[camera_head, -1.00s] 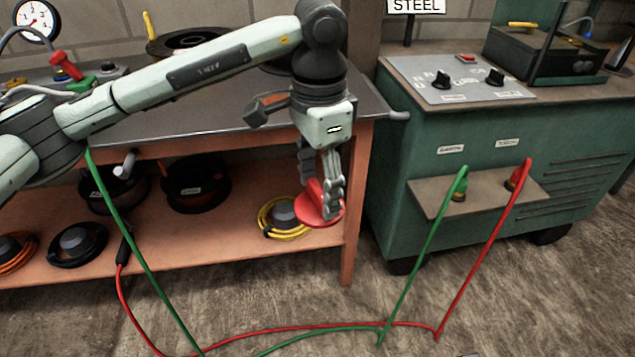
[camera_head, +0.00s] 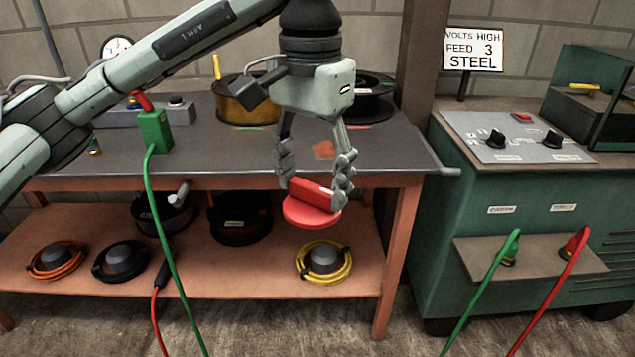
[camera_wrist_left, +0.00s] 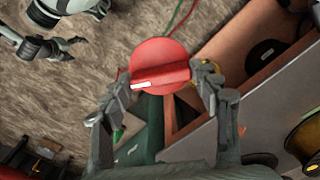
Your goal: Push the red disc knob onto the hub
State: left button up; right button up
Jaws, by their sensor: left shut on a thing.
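The red disc knob (camera_head: 310,213) has a flat round disc and a raised grip bar with a white mark. My left gripper (camera_head: 313,188) points down and is shut on the bar, with a finger at each end. It holds the knob in the air in front of the workbench edge. In the left wrist view the knob (camera_wrist_left: 160,66) sits between the fingertips (camera_wrist_left: 162,82) with its bar lying across. I cannot make out the hub in either view. A pale and dark part at the upper left of the wrist view looks like my right gripper (camera_wrist_left: 62,46), but its jaws are unclear.
The workbench (camera_head: 215,165) carries spools and a green block (camera_head: 155,131) with a cable. Its lower shelf (camera_head: 200,278) holds coiled cables. The green machine (camera_head: 475,200) at right has a sloped panel with black knobs (camera_head: 496,139) and green and red cables plugged in front.

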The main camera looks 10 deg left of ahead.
pick_arm(q)
jog(key=w+d+n, duration=0.4)
jog(key=d, duration=0.5)
jog(key=shift+d+n, duration=0.3)
jog(key=shift+d, duration=0.05)
